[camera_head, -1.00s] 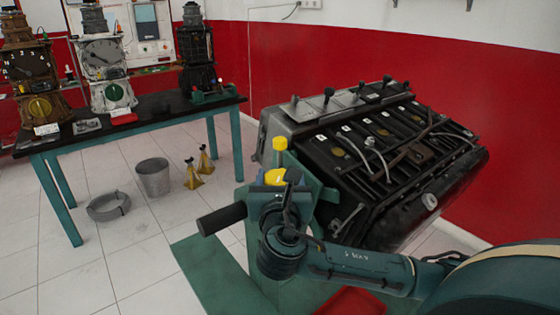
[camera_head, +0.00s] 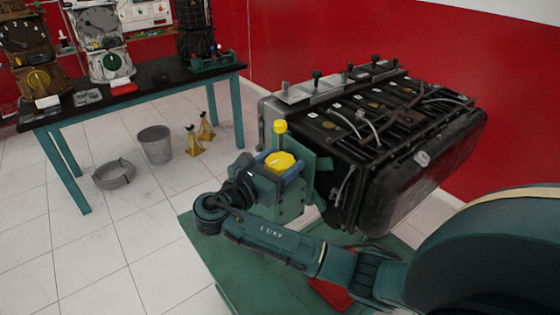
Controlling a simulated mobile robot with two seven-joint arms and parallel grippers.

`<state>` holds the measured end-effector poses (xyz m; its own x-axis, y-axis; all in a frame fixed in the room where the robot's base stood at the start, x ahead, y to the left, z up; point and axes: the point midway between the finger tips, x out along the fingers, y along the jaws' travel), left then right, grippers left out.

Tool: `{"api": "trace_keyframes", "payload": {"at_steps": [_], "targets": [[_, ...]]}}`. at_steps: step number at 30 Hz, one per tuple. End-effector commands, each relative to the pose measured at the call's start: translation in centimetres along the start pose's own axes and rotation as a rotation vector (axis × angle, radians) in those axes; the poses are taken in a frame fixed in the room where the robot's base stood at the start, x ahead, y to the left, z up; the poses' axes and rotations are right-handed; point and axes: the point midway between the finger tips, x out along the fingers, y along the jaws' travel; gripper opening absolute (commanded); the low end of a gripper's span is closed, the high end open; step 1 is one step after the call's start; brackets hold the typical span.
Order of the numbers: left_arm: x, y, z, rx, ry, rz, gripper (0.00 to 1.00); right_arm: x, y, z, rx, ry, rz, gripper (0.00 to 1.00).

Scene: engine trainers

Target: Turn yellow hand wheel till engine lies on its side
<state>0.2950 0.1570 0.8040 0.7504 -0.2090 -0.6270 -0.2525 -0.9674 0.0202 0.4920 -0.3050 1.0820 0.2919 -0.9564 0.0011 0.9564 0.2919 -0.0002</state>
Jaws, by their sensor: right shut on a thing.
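The yellow hand wheel (camera_head: 281,162) sits on the green engine stand (camera_head: 290,208), with a yellow knob (camera_head: 280,127) standing up behind it. My right arm reaches in from the lower right and bends back, so my right gripper (camera_head: 272,173) is at the near left side of the wheel. The gripper is shut on the wheel; its fingertips are partly hidden. The dark engine (camera_head: 385,140) is mounted to the right of the wheel. It is tilted, with its top showing cables and caps. My left gripper is not in view.
A bench (camera_head: 140,88) with smaller engine models stands at the back left. A grey bucket (camera_head: 155,145), a grey ring-shaped tray (camera_head: 114,175) and yellow jack stands (camera_head: 193,142) are on the floor. A red tray (camera_head: 330,293) lies under my arm.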

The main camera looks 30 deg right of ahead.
Motion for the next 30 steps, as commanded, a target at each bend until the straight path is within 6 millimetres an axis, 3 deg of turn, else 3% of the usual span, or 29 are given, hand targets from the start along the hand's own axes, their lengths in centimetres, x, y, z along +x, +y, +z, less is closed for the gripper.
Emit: {"api": "trace_keyframes", "payload": {"at_steps": [16, 17, 18, 24, 30], "targets": [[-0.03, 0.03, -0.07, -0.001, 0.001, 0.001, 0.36, 0.17, 0.0, 0.19, 0.003, -0.003, -0.025, 0.36], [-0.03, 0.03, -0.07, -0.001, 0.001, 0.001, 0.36, 0.17, 0.0, 0.19, 0.003, -0.003, -0.025, 0.61], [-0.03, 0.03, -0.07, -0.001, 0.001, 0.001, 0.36, 0.17, 0.0, 0.19, 0.003, -0.003, -0.024, 0.65], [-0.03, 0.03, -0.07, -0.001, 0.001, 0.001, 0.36, 0.08, 0.0, 0.1, 0.001, -0.001, -0.023, 0.81], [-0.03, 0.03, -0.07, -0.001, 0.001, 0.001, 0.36, 0.02, 0.0, 0.05, 0.001, 0.0, -0.022, 0.81]]}}
